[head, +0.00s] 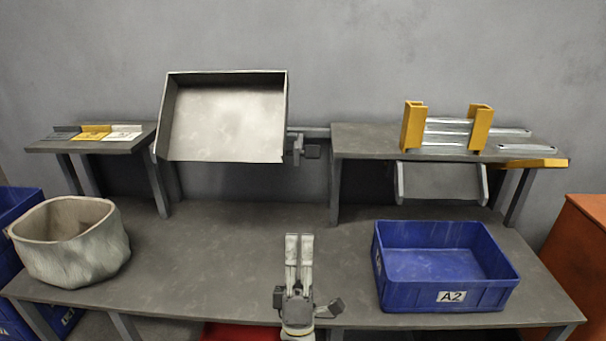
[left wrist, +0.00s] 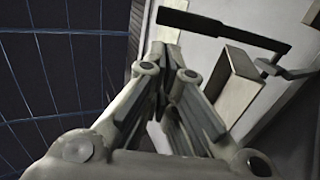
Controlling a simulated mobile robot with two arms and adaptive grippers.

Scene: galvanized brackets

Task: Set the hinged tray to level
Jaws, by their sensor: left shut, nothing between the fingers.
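The hinged tray (head: 228,122) is a grey, shallow open box at the back, left of centre in the head view. It is steeply tilted, so its inside faces me. A small grey bracket-like part (head: 298,149) sits beside its lower right corner. My left gripper (head: 299,237) is above the front middle of the bench, shut and empty, well apart from the tray. Its closed fingers also show in the left wrist view (left wrist: 170,62). I cannot tell the tray in that view. My right gripper is not in view.
A blue bin marked A2 (head: 450,297) stands right on the bench (head: 220,240), a pale sack-like container (head: 75,262) left. Yellow holders (head: 412,126) with metal strips stand on the right shelf (head: 355,145). A dark bar with a crank-like end (left wrist: 225,32) crosses the wrist view.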

